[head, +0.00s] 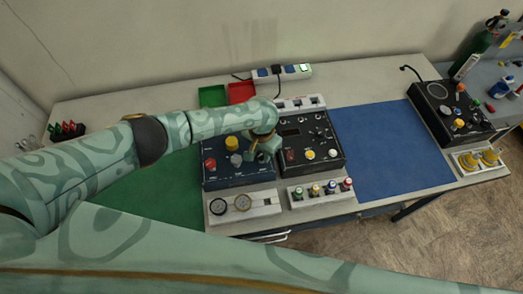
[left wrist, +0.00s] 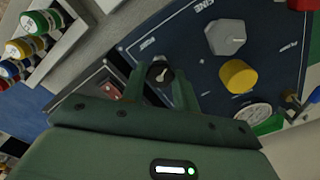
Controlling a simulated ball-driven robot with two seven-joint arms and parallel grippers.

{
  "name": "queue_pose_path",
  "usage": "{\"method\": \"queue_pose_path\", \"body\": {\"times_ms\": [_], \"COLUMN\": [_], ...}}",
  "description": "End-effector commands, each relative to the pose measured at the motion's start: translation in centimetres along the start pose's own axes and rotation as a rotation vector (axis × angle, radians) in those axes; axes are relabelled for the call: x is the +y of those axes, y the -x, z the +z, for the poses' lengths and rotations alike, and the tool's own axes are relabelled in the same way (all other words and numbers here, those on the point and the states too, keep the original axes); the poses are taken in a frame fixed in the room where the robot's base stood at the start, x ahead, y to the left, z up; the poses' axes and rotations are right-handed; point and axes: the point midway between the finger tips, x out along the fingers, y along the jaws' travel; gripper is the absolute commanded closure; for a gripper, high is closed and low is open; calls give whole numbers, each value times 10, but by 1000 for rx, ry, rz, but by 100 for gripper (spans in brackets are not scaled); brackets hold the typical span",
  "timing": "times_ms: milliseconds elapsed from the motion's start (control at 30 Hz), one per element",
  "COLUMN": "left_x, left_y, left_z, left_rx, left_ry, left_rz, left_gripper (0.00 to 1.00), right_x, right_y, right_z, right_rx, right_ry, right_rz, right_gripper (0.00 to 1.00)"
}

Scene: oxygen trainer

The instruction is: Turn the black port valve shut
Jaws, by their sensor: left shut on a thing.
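The black port valve (left wrist: 161,72) is a round black knob with a pale pointer, on a dark blue panel (left wrist: 195,60). In the left wrist view it sits between the two fingers of my left gripper (left wrist: 160,87), which is shut on it. In the head view my left gripper (head: 262,152) is over the right part of the same panel (head: 235,180) and hides the valve. The pointer lies slanted in the wrist view. My right gripper is not seen.
On the panel are a grey knob (left wrist: 225,37), a yellow knob (left wrist: 238,76) and a red knob (head: 210,163). A black panel (head: 318,160) stands close on the right. Strips with gauges (head: 242,202) and coloured knobs (head: 314,191) lie in front. The blue mat (head: 385,150) is clear.

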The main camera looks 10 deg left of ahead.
Motion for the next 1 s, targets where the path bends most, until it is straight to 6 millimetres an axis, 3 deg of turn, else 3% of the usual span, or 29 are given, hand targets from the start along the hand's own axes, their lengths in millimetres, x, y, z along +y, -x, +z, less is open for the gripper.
{"method": "queue_pose_path", "body": {"times_ms": [400, 1000], "left_x": [1, -1], "left_y": [3, 0], "left_z": [1, 0], "left_rx": [-3, 0], "left_ry": [-265, -837], "left_rz": [3, 0], "left_gripper": [93, 93], "right_x": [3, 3], "right_y": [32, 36], "right_z": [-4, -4], "right_rx": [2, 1], "right_ry": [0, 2], "right_rz": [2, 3], "right_gripper": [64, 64]}}
